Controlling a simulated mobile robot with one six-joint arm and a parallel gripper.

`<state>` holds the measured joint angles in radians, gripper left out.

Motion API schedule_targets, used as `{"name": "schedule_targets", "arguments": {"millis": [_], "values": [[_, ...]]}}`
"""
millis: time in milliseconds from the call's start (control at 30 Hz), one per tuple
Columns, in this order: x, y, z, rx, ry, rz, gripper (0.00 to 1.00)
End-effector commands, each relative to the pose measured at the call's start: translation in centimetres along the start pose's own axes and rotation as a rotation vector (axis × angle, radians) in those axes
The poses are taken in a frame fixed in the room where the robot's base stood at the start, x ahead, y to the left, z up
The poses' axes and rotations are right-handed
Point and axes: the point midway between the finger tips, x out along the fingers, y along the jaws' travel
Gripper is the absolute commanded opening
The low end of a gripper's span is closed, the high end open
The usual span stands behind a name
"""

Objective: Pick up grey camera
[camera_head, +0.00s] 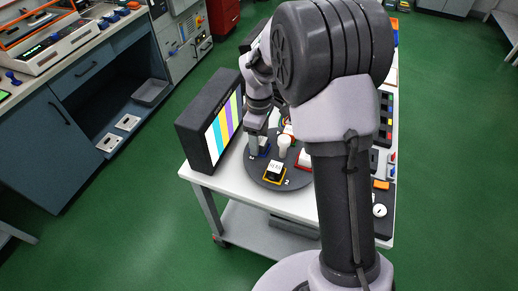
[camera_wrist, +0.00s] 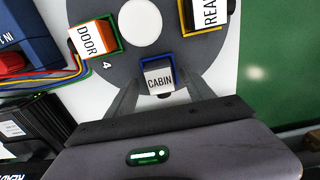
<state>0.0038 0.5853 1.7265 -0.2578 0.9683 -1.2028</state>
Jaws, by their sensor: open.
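The grey camera is most likely the small grey block (camera_wrist: 158,76) with a white CABIN label, in a blue-edged holder on the dark round turntable. My gripper (camera_wrist: 160,88) is open in the wrist view, its two grey fingers on either side of the CABIN block; I cannot tell whether they touch it. In the head view my gripper (camera_head: 255,144) points down at the left part of the turntable (camera_head: 256,176). The blue holder (camera_head: 264,150) shows beside it, and the CABIN block is mostly hidden there.
A DOOR block (camera_wrist: 88,40) and a REAR block (camera_wrist: 206,14) sit around a white central post (camera_wrist: 140,22). A colour-bar monitor (camera_head: 222,132) stands close left of my gripper. Wires and a blue box (camera_wrist: 28,35) lie left in the wrist view.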

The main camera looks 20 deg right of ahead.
Motion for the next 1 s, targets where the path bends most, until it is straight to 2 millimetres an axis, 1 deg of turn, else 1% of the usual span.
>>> {"name": "schedule_targets", "arguments": {"millis": [33,233,267,300,367,400,467,500,533,567,767,833,867,967,1000], "values": [[1.2,0.0,0.0,0.0,-0.001,-0.001,0.62],[0.9,0.0,0.0,0.0,0.0,0.0,0.62],[0.9,0.0,0.0,0.0,0.0,0.0,0.56],[0.9,0.0,0.0,0.0,0.0,0.0,0.48],[0.9,0.0,0.0,0.0,0.0,0.0,0.36],[0.9,0.0,-0.1,0.0,0.0,0.0,0.28],[0.9,0.0,-0.1,0.0,0.0,0.0,0.17],[0.9,0.0,-0.1,0.0,0.0,0.0,0.09],[0.9,0.0,-0.1,0.0,0.0,0.0,0.03],[0.9,0.0,-0.1,0.0,0.0,0.0,0.0],[0.9,0.0,-0.1,0.0,0.0,0.0,0.0],[0.3,0.0,-0.1,0.0,0.001,0.001,0.0],[-0.2,0.0,-0.1,0.0,0.001,0.002,0.0],[-3.1,0.0,-0.1,0.0,0.002,0.002,0.0],[-4.3,0.0,-0.1,0.001,0.002,0.002,0.0]]}}
